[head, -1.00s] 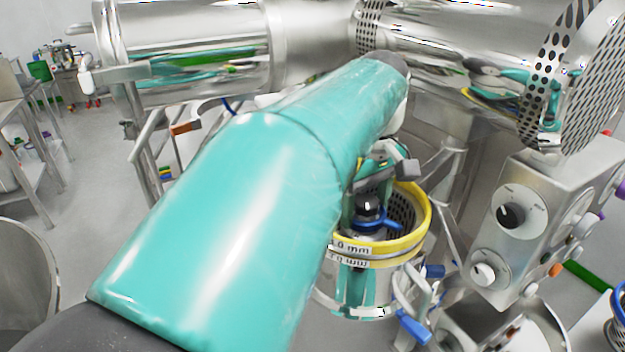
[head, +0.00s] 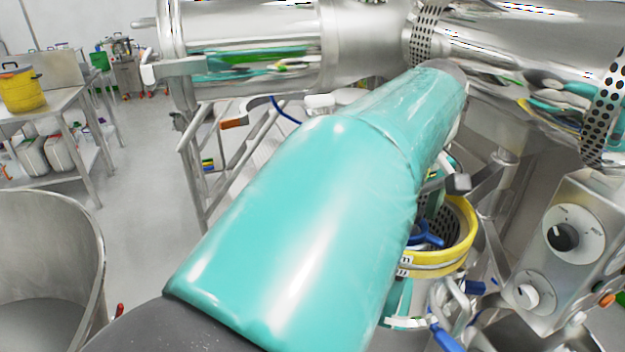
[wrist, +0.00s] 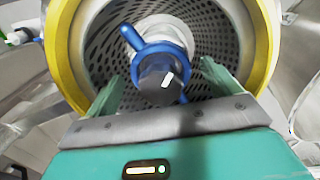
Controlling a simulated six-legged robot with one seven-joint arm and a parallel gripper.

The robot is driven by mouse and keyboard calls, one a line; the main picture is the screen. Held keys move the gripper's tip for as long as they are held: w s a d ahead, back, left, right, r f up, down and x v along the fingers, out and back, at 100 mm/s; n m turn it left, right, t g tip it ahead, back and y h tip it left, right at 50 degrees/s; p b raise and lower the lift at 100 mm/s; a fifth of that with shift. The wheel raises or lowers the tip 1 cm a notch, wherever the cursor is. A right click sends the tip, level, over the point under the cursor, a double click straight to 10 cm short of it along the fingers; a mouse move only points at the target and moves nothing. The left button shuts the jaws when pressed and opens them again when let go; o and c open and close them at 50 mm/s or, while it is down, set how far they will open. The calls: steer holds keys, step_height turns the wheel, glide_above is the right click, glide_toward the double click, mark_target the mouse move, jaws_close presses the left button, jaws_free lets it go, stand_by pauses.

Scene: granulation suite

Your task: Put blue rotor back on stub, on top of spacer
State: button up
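The blue rotor (wrist: 150,50) has a dark grey knob (wrist: 157,78) and sits inside a perforated screen basket (wrist: 205,30) with a yellow rim (wrist: 63,45). A pale, round part (wrist: 165,27), perhaps the spacer, shows behind the rotor. The stub is hidden, and I cannot tell whether the rotor is fully seated. My gripper (wrist: 160,73) is open, with its green fingers apart on either side of the knob and visible gaps to it. In the head view my arm covers most of the gripper; part of the rotor (head: 430,238) shows inside the yellow rim (head: 468,232).
A steel control box (head: 580,235) with knobs stands right of the basket. Large steel cylinders (head: 250,50) lie above and behind. An open steel vessel (head: 50,250) is at lower left. A table (head: 50,105) with a yellow container (head: 22,88) stands at far left.

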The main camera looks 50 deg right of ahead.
step_height(320, 180, up, 14)
stand_by(0.7)
steer(key=shift+f, duration=0.1)
stand_by(0.4)
